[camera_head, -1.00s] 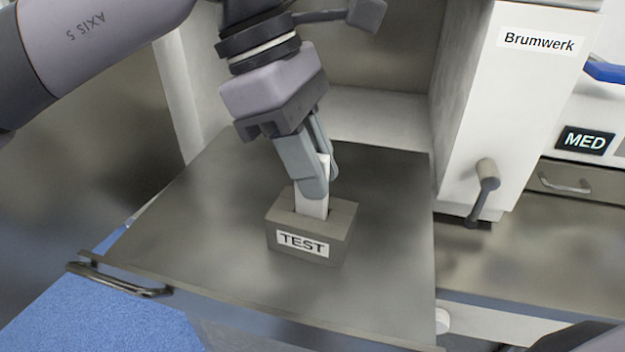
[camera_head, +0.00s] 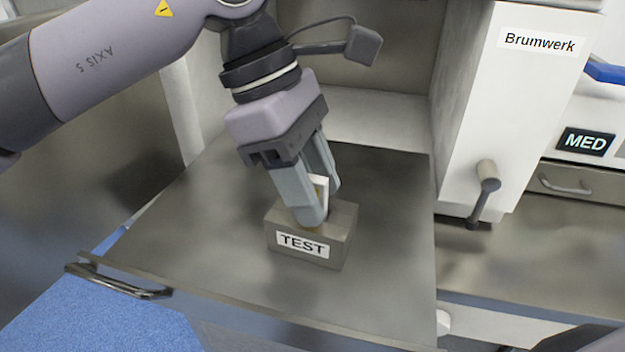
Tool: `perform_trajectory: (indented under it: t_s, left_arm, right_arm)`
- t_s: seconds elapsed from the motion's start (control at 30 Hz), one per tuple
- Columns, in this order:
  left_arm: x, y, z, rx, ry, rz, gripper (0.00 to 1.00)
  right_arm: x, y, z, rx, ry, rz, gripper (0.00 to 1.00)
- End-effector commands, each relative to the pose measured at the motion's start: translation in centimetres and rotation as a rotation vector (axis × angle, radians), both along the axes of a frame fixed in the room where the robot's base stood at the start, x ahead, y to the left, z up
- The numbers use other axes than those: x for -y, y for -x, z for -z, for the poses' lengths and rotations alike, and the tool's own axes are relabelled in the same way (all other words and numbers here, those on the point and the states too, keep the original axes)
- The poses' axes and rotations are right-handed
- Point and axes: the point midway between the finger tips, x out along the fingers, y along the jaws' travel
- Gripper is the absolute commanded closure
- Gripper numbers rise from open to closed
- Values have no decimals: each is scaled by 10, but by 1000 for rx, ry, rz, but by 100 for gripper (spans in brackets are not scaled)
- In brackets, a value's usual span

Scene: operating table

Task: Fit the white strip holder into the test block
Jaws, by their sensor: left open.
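The grey test block (camera_head: 342,240), labelled TEST, sits on the metal table. The white strip holder (camera_head: 321,184) stands up in the slot on top of the block. Only its upper part shows, between the fingers; the near finger hides most of the rest, so I cannot tell how deep it sits. My left gripper (camera_head: 322,206) is open, with its fingers on both sides of the holder and its fingertips low, close above the block's top. My right gripper is not in view.
The metal tabletop (camera_head: 390,250) is clear around the block. A metal handle (camera_head: 120,285) is at its front left edge. A white housing marked Brumwerk (camera_head: 490,110) with a crank lever (camera_head: 485,195) stands on the right. A grey back wall closes off the rear.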

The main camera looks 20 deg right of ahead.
Motion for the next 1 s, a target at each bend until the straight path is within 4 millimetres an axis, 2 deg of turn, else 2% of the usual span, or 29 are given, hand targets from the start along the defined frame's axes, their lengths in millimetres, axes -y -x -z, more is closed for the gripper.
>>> perform_trajectory:
  t_s: [0.17,0.4,0.53,0.7,1.0]
  left_arm:
    - [-7,-7,-26,3,2,-2,56]
    - [-23,-20,-77,3,2,-2,56]
    - [-30,-25,-97,2,0,-2,56]
    - [-34,-28,-110,0,0,1,56]
    - [-36,-29,-113,0,0,1,56]
  right_arm:
    - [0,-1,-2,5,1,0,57]
    - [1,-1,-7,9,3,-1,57]
    - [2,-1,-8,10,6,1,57]
    - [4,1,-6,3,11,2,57]
    - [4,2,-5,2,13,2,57]
